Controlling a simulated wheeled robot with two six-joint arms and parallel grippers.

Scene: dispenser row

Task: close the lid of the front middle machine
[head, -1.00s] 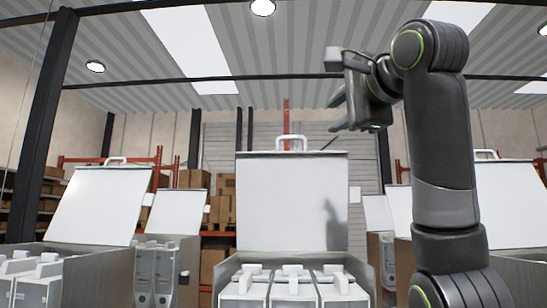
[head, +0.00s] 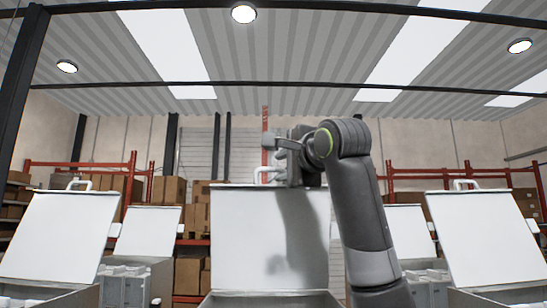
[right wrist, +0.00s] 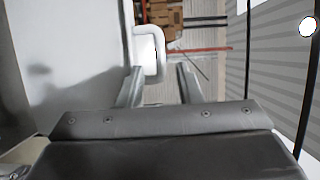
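The front middle machine's lid (head: 258,230) stands open, a white panel tilted up, with its grey housing rim (head: 270,300) at the bottom of the head view. The lid's white handle (head: 266,174) sits on its top edge. My right gripper (head: 289,164) is at the top edge of the lid, beside the handle in the head view. In the right wrist view the right gripper (right wrist: 160,72) is open, and the handle (right wrist: 149,50) shows ahead of the fingers, nearer the left one. I cannot tell whether they touch. My left gripper is not in view.
Machines with raised lids stand at the left (head: 60,238) and right (head: 489,238). Smaller open-lidded machines stand behind at left (head: 147,232) and right (head: 409,232). Shelves with cardboard boxes (head: 170,190) line the back.

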